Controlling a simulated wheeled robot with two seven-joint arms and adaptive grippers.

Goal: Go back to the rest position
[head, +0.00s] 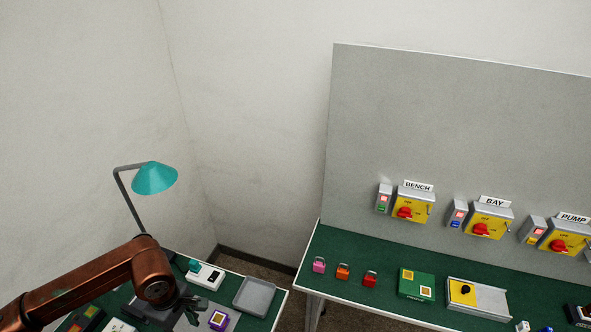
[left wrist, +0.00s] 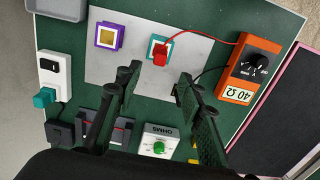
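My left gripper (head: 190,304) hangs over the left green table in the head view, at the end of my copper-coloured arm. In the left wrist view its two dark fingers (left wrist: 158,85) are apart, with only table and grey mat between them. Just beyond the fingertips, a red plug (left wrist: 160,58) sits on a teal-framed block (left wrist: 153,43). A red lead runs from it to an orange box marked 40 Ω (left wrist: 249,68). A purple block with a yellow square (left wrist: 109,36) lies beside it. My right gripper is not in view.
A teal lamp (head: 155,178), white switch block (head: 206,276) and grey tray (head: 255,296) stand on the left table. An OHMS box (left wrist: 160,143) lies below the fingers. Padlocks (head: 343,272) and an upright panel (head: 420,120) with yellow switches are at right. Air above the left table looks free.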

